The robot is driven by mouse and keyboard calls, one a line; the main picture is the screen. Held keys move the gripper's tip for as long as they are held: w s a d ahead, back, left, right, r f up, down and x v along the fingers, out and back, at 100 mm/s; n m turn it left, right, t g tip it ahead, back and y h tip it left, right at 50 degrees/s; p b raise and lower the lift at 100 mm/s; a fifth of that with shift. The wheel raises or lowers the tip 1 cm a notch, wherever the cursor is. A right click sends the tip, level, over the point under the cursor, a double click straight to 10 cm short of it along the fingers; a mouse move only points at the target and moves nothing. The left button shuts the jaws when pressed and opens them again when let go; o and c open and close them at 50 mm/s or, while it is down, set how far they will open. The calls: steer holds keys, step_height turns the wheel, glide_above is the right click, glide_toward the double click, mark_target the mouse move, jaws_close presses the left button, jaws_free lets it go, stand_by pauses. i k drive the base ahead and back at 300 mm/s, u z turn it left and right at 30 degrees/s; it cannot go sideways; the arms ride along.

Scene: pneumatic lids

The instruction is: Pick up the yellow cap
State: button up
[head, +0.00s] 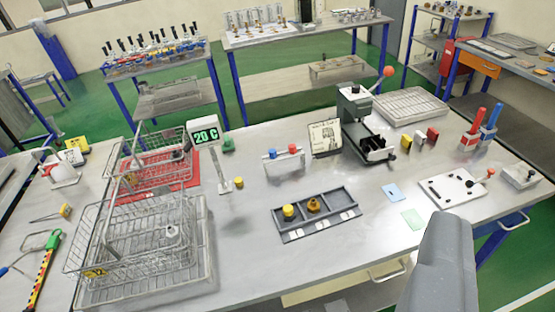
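A small yellow cap (239,183) stands on the table beside the foot of the temperature display. Another yellow round piece (288,211) sits in the left compartment of a dark grey tray (319,226), next to a brass-orange part (314,205) in the middle compartment. I cannot tell for certain which yellow piece the task means. A grey part of my gripper or arm (447,262) fills the lower right, well right of both yellow pieces and apart from them. Separate fingertips cannot be made out, and I see nothing held.
Wire baskets (140,245) and a display reading 20 C (206,136) stand on the left. The table in front of the tray is clear.

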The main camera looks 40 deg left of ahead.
mark_target(238, 182)
steer(key=u, duration=0.2)
steer(key=i, duration=1.25)
steer(key=u, duration=0.95)
steer(key=i, duration=0.4)
steer(key=u, duration=0.3)
